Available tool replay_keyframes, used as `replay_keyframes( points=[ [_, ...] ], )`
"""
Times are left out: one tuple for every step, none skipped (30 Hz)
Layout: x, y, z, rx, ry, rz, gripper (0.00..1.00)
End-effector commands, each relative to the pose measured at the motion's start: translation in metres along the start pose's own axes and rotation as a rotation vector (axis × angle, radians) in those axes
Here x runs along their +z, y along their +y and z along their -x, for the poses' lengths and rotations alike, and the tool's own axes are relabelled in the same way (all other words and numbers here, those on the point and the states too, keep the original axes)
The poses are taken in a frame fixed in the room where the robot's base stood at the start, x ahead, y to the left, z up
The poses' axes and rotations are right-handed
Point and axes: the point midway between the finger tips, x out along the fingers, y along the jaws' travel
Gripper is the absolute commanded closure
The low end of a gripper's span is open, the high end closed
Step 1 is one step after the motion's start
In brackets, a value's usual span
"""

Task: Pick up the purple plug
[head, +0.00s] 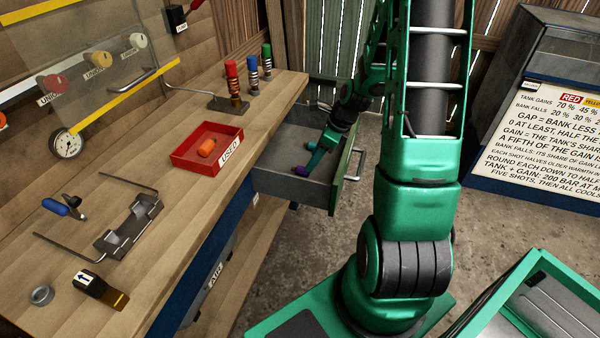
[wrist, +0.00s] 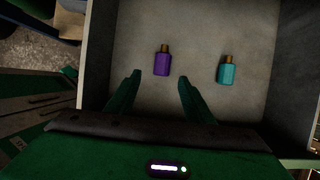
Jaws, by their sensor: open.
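The purple plug (wrist: 162,64) has a brass-coloured end and lies on the floor of an open grey drawer. In the wrist view it is ahead of the gap between my fingertips, roughly centred. My gripper (wrist: 158,80) is open and empty, its two green fingers either side of that gap. In the head view my gripper (head: 318,152) reaches down into the drawer (head: 276,182), and a small purple patch of the plug (head: 302,171) shows by it. I cannot tell the height between fingers and plug.
A teal plug (wrist: 227,70) lies to the right of the purple one in the drawer. The drawer walls (wrist: 97,55) stand close on both sides.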

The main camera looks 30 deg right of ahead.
Motion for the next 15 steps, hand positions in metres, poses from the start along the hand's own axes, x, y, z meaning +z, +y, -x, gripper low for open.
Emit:
replay_keyframes(
  points=[
    [0.0,0.001,-0.005,0.002,0.001,0.001,0.52],
    [0.0,0.001,-0.007,0.002,0.001,0.001,0.52],
    [0.0,0.0,-0.009,0.001,0.0,0.001,0.52],
    [0.0,0.0,-0.01,0.001,0.0,0.001,0.52],
    [0.0,0.0,-0.011,0.0,0.001,0.001,0.52],
    [-0.001,0.0,-0.013,0.0,0.001,0.001,0.52],
    [-0.001,0.0,-0.014,0.001,0.001,0.001,0.52],
    [-0.002,0.0,-0.016,0.001,0.001,0.001,0.52],
    [-0.003,-0.001,-0.02,0.002,0.002,0.001,0.52],
    [-0.004,-0.001,-0.024,0.002,0.002,0.001,0.52],
    [-0.005,-0.002,-0.028,0.002,0.002,0.0,0.52],
    [-0.007,-0.002,-0.033,0.002,0.002,0.0,0.52],
    [-0.008,-0.003,-0.037,0.003,0.003,0.0,0.52],
    [-0.009,-0.003,-0.04,0.002,0.002,0.0,0.52],
    [-0.009,-0.004,-0.045,0.001,0.002,0.0,0.52]
  ],
)
